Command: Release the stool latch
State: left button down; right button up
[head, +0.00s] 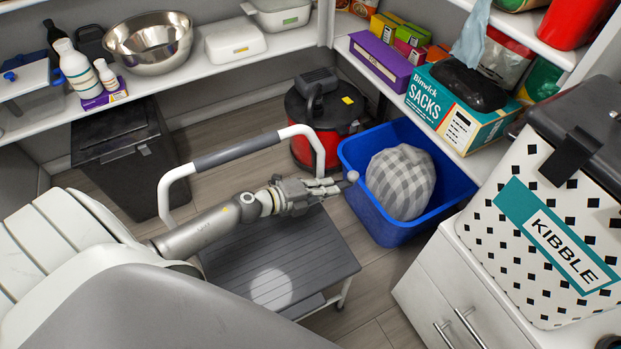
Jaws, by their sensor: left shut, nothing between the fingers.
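A step stool with a dark ribbed top (290,250) stands on the floor in the middle of the head view. Its white tubular handle frame (165,200) has a grey grip and rises behind the top. My left arm reaches across the stool from the left. My left gripper (350,180) is shut and empty, above the far right part of the stool, by the right leg of the handle frame. I cannot make out the latch. My right gripper is not in view.
A blue bin (365,205) holding a checked grey bundle (400,180) stands right of the gripper. A red and black vacuum (318,115) is behind. A black bin (125,160) stands left. A kibble container (545,230) sits on white drawers (455,285) at right.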

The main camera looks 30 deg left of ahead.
pick_arm(q)
jog(key=shift+v, duration=2.95)
